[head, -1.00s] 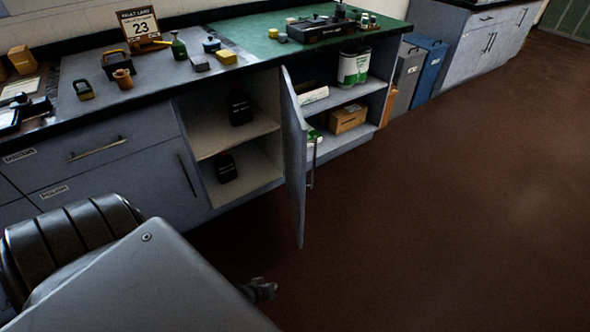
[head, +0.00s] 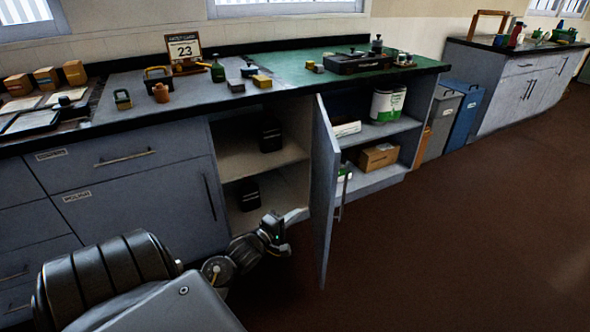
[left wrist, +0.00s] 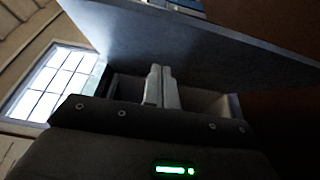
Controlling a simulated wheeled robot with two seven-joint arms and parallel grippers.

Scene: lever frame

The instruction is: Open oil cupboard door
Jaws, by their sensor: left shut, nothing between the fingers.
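A grey cupboard door (head: 325,190) stands swung out from the bench, with a vertical bar handle (head: 342,195) on its right face. No readable label marks it as the oil cupboard. Left of it an open compartment (head: 255,160) shows shelves with dark containers. My left gripper (head: 297,215) is shut and empty, just left of the door, in front of the compartment's lower part. In the left wrist view its closed fingers (left wrist: 160,85) point toward the door panel (left wrist: 190,40), which spans the upper part; contact cannot be told. My right gripper is not in view.
Right of the door, open shelves hold a white-green tin (head: 388,103) and a cardboard box (head: 379,157). A closed door with a vertical handle (head: 207,190) is on the left. Grey and blue bins (head: 465,112) stand further right. The brown floor (head: 450,240) is clear.

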